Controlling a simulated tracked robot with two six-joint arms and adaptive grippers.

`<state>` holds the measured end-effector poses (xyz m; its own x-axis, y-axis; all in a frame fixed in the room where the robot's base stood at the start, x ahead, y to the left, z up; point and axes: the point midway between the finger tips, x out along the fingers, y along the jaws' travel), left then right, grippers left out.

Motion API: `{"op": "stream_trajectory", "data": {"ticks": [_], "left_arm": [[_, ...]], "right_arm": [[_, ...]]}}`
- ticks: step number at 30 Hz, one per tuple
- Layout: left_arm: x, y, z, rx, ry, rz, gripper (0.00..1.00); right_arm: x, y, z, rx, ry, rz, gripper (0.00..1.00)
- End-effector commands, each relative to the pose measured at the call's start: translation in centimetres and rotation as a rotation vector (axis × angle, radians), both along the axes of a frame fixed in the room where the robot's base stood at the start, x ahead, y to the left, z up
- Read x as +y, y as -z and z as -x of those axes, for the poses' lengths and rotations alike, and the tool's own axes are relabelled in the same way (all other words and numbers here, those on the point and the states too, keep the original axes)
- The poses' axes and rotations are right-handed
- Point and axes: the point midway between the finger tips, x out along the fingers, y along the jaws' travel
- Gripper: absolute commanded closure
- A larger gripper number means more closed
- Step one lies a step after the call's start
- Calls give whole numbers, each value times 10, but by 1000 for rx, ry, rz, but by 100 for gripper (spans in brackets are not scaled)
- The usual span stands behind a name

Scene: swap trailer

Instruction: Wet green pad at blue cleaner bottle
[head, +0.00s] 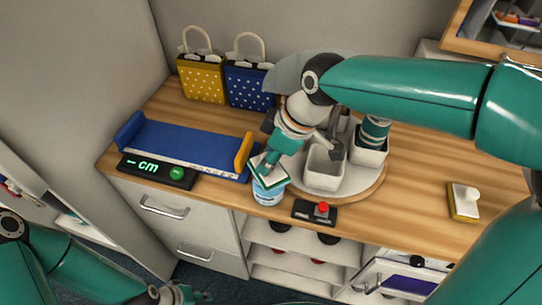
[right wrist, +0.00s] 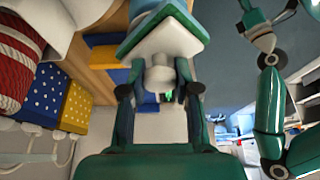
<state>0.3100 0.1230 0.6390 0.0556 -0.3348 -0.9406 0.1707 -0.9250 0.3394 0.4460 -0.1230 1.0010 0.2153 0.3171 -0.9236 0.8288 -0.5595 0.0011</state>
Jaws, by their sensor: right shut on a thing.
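The green pad (head: 266,171), with a white layer, is in my right gripper (head: 275,158), which is shut on its pale handle. In the right wrist view the pad (right wrist: 165,35) lies beyond the fingertips (right wrist: 160,88). The blue cleaner bottle (head: 269,193) stands at the counter's front edge, directly below the pad. The pad covers the bottle's top, so I cannot tell whether they touch. My left gripper (head: 184,294) is low at the left, away from the counter; its fingers look spread and empty in the right wrist view (right wrist: 268,22).
A round turntable (head: 372,192) with white bins (head: 325,170) stands right of the bottle. A red-button box (head: 316,212) is in front. A blue measuring tray (head: 180,141) and display (head: 155,172) lie left. A yellow pad (head: 464,204) lies right. Two dotted bags (head: 202,82) (head: 250,88) stand behind.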

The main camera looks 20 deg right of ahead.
Motion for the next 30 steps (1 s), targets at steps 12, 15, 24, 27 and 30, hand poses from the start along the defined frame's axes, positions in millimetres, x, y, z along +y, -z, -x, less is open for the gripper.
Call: {"op": "stream_trajectory", "data": {"ticks": [12,15,24,27,30], "left_arm": [[0,-5,0,0,0,0,60],[0,-11,0,0,0,0,60],[0,-31,0,0,0,0,60],[0,-37,0,0,0,0,60],[0,-43,0,0,0,0,60]], "right_arm": [[0,-4,1,5,-2,1,97],[0,-12,1,3,-1,1,97],[0,-38,0,2,0,1,97],[0,-46,1,2,0,1,97],[0,-54,1,1,0,0,97]]}}
